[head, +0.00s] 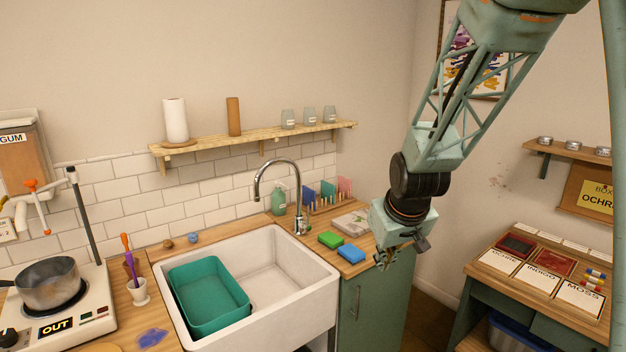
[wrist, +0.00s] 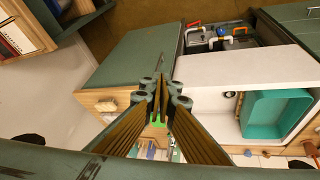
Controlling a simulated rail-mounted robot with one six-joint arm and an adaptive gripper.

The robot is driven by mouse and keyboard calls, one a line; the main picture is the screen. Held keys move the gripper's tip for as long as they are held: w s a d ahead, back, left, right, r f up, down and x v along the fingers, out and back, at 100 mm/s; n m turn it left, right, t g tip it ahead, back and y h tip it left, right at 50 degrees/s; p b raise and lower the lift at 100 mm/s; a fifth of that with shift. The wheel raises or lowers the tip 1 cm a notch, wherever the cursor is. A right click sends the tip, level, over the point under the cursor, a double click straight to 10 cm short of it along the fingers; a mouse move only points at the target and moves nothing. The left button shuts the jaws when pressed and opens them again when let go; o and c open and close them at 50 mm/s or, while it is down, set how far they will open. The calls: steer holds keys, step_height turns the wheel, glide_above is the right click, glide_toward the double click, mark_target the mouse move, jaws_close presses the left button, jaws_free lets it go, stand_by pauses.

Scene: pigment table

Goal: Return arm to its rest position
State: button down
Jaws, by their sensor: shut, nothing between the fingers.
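In the wrist view my gripper's fingers (wrist: 160,95) come together at the middle of the picture. A green block (wrist: 157,123) shows just behind the fingers there. My arm runs from the top right of the head view down to the gripper and touches nothing that I can see.
The white sink (head: 285,275) holds a teal tub (head: 208,297). Green (head: 331,240) and blue (head: 351,253) sponges lie on the counter near my gripper. The pigment table (head: 485,262) stands at right, below a shelf (head: 570,150). A pot (head: 48,284) sits on the left hotplate.

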steer(key=s+r+m, duration=0.1)
steer(key=s+r, duration=0.7)
steer(key=s, duration=0.3)
steer(key=s+d+r+m+b, duration=0.1)
steer(key=s+r, duration=0.2)
steer(key=s, duration=1.3)
steer(key=s+d+r+m+g, duration=0.1)
steer(key=s+r, duration=0.3)
steer(key=s, duration=1.3)
steer(key=shift+s+b, duration=0.3)
steer(key=shift+b, duration=0.1)
steer(key=shift+d, duration=0.1)
